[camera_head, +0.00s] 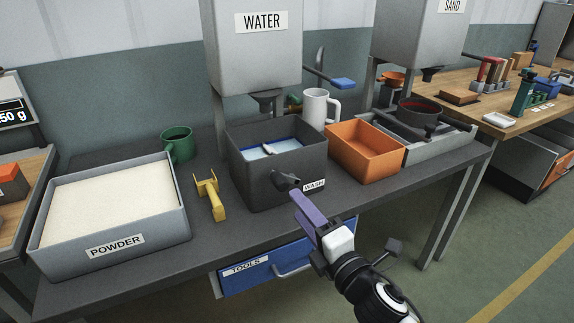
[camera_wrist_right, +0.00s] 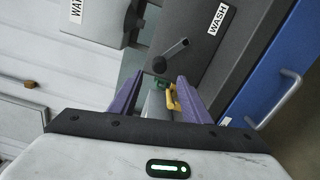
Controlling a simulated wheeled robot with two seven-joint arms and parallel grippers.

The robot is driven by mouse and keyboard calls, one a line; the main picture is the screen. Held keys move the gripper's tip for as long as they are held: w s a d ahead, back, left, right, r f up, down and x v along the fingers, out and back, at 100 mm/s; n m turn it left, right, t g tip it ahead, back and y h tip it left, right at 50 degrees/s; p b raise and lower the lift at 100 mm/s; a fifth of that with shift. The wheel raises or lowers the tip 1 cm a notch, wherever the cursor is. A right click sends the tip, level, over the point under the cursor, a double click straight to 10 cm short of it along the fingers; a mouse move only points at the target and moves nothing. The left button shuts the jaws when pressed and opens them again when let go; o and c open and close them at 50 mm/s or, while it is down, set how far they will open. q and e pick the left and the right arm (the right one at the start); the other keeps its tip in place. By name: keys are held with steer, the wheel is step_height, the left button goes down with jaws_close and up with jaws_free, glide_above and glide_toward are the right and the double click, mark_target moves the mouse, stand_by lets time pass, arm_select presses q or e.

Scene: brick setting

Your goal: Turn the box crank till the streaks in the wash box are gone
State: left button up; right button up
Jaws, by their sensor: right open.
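The dark grey wash box (camera_head: 250,184), labelled WASH, stands on the bench under the water tank. Pale blue and white show inside it, with a light bar across; I cannot make out streaks. Its crank (camera_head: 286,180) sticks out of the front wall. The right wrist view shows the crank (camera_wrist_right: 172,55) and the wash box (camera_wrist_right: 196,28) beyond my fingers. My right gripper (camera_head: 306,218) has purple fingers, is open and empty, and is in front of the box, apart from the crank. In the wrist view the fingers (camera_wrist_right: 160,88) are spread. My left gripper is not in view.
Left of the box are a yellow tool (camera_head: 212,196), a green mug (camera_head: 178,145) and the powder tray (camera_head: 180,222). An orange bin (camera_head: 375,163) and a white mug (camera_head: 315,108) stand right and behind. A blue tools drawer (camera_head: 270,272) is below the bench edge.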

mark_target(284, 188)
stand_by(0.3)
steer(key=w+a+m+b, duration=0.1)
steer(key=w+m+b, duration=0.1)
steer(key=m, duration=0.4)
steer(key=w+a+m+b, duration=0.1)
steer(key=w+m+b, duration=0.2)
steer(key=m, duration=0.3)
steer(key=w+a+m+b, duration=0.2)
steer(key=w+m+b, duration=0.1)
steer(key=m, duration=0.3)
steer(key=shift+w, duration=0.65)
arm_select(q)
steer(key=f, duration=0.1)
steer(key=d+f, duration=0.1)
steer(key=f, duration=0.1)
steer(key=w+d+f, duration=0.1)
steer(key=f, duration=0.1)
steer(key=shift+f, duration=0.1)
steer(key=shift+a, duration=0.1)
arm_select(e)
jaws_close()
